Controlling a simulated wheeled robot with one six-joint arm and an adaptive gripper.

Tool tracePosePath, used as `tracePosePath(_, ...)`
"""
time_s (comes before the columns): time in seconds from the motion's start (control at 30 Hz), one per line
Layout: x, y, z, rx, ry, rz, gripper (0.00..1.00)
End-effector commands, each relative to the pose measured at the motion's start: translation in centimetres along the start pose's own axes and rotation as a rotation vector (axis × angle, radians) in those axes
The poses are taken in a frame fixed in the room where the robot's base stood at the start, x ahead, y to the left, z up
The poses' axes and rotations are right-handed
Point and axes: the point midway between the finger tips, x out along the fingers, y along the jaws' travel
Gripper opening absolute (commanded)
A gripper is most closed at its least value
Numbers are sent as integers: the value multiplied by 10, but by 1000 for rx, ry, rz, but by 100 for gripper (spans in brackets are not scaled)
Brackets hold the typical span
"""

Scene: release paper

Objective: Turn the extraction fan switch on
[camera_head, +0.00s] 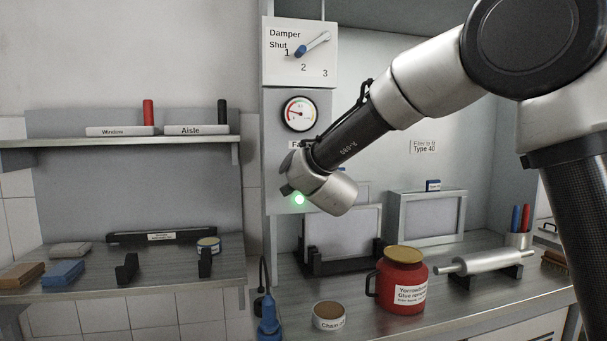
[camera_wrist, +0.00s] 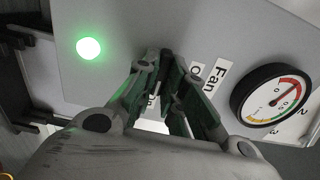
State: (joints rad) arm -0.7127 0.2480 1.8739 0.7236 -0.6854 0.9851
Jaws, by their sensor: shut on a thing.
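The fan switch (camera_wrist: 165,59) is a small dark lever on the grey control panel, beside the "Fan" label (camera_wrist: 216,77). My gripper (camera_wrist: 167,75) has its fingers on both sides of the lever and is shut on it. Most of the lever is hidden between the fingers, so its exact position is hard to tell. In the head view my gripper (camera_head: 287,178) is against the panel below the gauge and hides the switch. A green lamp (camera_wrist: 89,48) on the panel is lit; it also shows in the head view (camera_head: 299,200).
A round gauge (camera_head: 299,114) and a damper dial with a blue-tipped pointer (camera_head: 312,44) sit above the switch. A red glue jar (camera_head: 402,281), a small tin (camera_head: 328,317) and a roller (camera_head: 486,262) stand on the bench below my arm. Shelves are at left.

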Motion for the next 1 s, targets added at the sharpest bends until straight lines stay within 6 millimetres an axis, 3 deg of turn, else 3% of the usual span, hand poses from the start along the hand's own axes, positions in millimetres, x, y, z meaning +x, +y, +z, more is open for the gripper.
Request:
tracePosePath(0.27,1,-5,0,4,1,-10,0)
tracePosePath(0.3,1,-5,0,4,1,-10,13)
tracePosePath(0.4,1,-5,0,4,1,-10,32)
tracePosePath(0.43,1,-5,0,4,1,-9,33)
tracePosePath(0.83,-2,-2,0,2,0,-3,33)
tracePosePath(1.0,-24,-2,1,3,-2,-3,33)
